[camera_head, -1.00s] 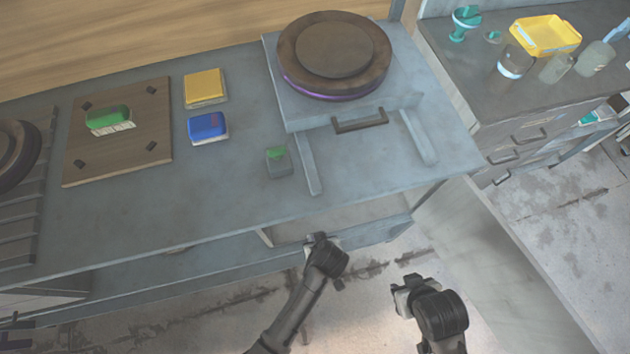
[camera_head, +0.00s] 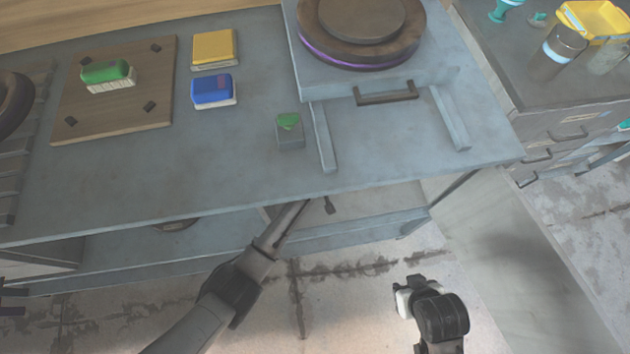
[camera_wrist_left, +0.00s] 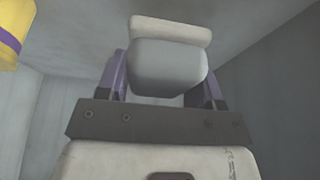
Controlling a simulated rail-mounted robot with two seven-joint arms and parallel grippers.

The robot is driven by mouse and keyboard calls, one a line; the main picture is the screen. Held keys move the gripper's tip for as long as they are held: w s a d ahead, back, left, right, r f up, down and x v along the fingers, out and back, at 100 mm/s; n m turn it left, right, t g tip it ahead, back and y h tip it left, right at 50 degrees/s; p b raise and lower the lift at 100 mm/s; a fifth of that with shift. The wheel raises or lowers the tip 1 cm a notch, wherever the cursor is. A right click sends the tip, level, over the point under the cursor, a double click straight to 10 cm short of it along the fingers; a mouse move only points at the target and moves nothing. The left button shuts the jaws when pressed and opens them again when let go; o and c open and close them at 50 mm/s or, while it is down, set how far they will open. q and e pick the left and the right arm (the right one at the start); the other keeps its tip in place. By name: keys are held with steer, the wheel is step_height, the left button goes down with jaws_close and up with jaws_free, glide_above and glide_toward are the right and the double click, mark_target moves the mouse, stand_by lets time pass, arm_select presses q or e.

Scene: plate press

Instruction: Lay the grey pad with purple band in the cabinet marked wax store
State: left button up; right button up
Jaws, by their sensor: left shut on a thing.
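My left gripper (camera_wrist_left: 167,78) is shut on a grey pad with rounded edges (camera_wrist_left: 165,68) and a whitish layer, in the left wrist view. No purple band can be made out on its visible side. The pad is inside a grey-walled space (camera_wrist_left: 270,85). In the head view my left arm reaches under the bench's front edge, and its gripper is hidden there. No wax store marking is readable. My right gripper (camera_head: 404,299) hangs in front of the bench, and its jaws cannot be made out.
A yellow thing with a purple band (camera_wrist_left: 12,38) is close by at the upper left in the wrist view. The bench (camera_head: 240,165) overhangs my left arm. On it are green (camera_head: 108,74), blue (camera_head: 212,91) and yellow (camera_head: 213,48) blocks and a round press (camera_head: 360,25).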

arm_select(q)
steer(key=shift+s+f, duration=0.1)
steer(key=shift+f, duration=0.05)
steer(key=f+b, duration=0.4)
steer(key=f, duration=0.1)
steer(key=shift+w, duration=0.2)
steer(key=shift+w+r, duration=0.1)
steer(key=shift+r, duration=0.05)
steer(key=o, duration=0.9)
